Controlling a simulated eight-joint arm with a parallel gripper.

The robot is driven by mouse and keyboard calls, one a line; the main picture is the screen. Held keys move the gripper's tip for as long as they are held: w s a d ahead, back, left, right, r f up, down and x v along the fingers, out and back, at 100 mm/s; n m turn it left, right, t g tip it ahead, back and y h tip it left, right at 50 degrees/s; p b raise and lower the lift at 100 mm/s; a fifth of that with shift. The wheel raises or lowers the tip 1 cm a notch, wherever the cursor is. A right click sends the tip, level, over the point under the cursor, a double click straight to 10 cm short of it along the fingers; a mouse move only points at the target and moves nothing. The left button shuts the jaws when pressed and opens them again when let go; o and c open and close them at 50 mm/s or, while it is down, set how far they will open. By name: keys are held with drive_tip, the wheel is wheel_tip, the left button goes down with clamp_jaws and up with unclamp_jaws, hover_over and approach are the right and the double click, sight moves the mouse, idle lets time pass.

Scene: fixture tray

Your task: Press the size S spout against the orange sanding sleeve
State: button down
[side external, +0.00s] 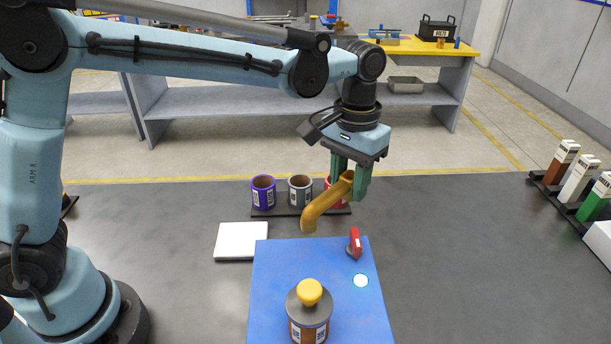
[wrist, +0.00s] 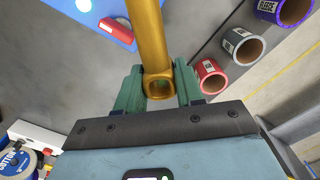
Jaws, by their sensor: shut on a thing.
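A golden-yellow bent spout (side external: 325,203) is held by my gripper (side external: 351,180) above the far edge of the blue plate. Its bent end points down and left in the side view. In the wrist view the spout (wrist: 146,35) lies between the two green fingers, its ring-shaped open end towards me. No size mark is readable on it. The orange-brown sleeve (side external: 309,332) with a white label stands upright on the blue plate, under a grey cap with a yellow knob (side external: 309,292). The spout is clearly apart from it. The sleeve's lower part is cut off by the frame.
Purple (side external: 263,193), grey (side external: 300,191) and red (wrist: 207,76) sleeves stand on a dark rack behind.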

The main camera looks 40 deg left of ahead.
sight(317, 256)
drive_tip(key=s+a+r+n, duration=0.1)
drive_tip(key=s+a+n, duration=0.1)
drive_tip(key=s+n, duration=0.4)
drive_tip(key=shift+n, duration=0.4)
drive_tip(key=shift+s+d+f, duration=0.1)
drive_tip(key=shift+d+f, duration=0.15)
drive_tip(key=shift+f, duration=1)
drive_tip(key=shift+s+d+f, duration=0.1)
drive_tip(key=shift+d+f, duration=0.1)
drive_tip(key=shift+f, duration=1)
drive_tip(key=shift+s+d+f, duration=0.1)
drive_tip(key=shift+d+f, duration=0.15)
drive_tip(key=shift+f, duration=1)
drive_tip(key=shift+f, duration=0.15)
drive_tip(key=shift+s+d, duration=0.4)
drive_tip(key=shift+s, duration=0.2)
drive_tip(key=shift+s+d, duration=0.4)
drive_tip(key=shift+s, duration=0.2)
idle(1.9)
